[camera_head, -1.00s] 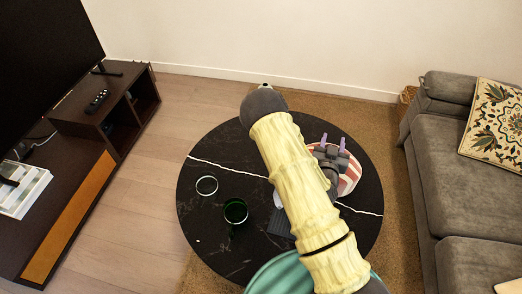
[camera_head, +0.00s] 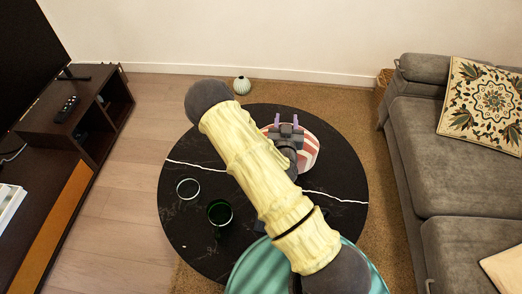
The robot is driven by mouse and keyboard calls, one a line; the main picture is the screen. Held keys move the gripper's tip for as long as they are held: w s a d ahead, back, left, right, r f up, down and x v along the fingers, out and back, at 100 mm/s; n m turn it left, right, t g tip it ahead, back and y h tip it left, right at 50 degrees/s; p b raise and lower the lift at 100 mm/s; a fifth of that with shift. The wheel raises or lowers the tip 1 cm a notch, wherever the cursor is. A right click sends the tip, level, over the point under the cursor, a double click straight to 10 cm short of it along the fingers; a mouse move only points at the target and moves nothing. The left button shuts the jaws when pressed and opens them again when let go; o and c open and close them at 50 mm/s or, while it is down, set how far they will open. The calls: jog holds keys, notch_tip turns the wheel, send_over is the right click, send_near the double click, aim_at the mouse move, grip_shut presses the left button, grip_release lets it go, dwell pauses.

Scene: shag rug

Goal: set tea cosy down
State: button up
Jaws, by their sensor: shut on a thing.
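The tea cosy appears to be the red-and-white striped round thing (camera_head: 309,150) at the far right part of the black round table (camera_head: 330,230). My gripper (camera_head: 286,121), dark grey with two purple fingers, is over it and shut on it. The gripper and wrist cover its middle. I cannot tell whether its underside touches the tabletop or hangs just above it. My pale yellow arm crosses the table and hides its centre.
A clear glass (camera_head: 188,188) and a dark green glass (camera_head: 220,213) stand on the table's left side. A grey sofa (camera_head: 450,185) is close on the right, a dark TV cabinet (camera_head: 60,160) on the left. A pale vase (camera_head: 242,86) stands by the wall.

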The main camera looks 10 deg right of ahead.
jog(key=shift+h, duration=0.4)
jog(key=w+a+b, duration=0.1)
jog(key=w+r+b, duration=0.1)
jog(key=w, duration=0.1)
jog(key=w+a+r+b, duration=0.1)
jog(key=b, duration=0.1)
jog(key=shift+w+a, duration=0.2)
jog(key=shift+a, duration=0.15)
jog(key=w+a+r+b, duration=0.3)
jog(key=r, duration=0.2)
jog(key=shift+w+a+m, duration=0.3)
jog(key=shift+a, duration=0.1)
notch_tip(320, 180, down, 6)
jog(key=b, duration=0.2)
jog(key=shift+f, duration=0.1)
jog(key=shift+f+b, duration=0.95)
jog(key=shift+f, duration=0.95)
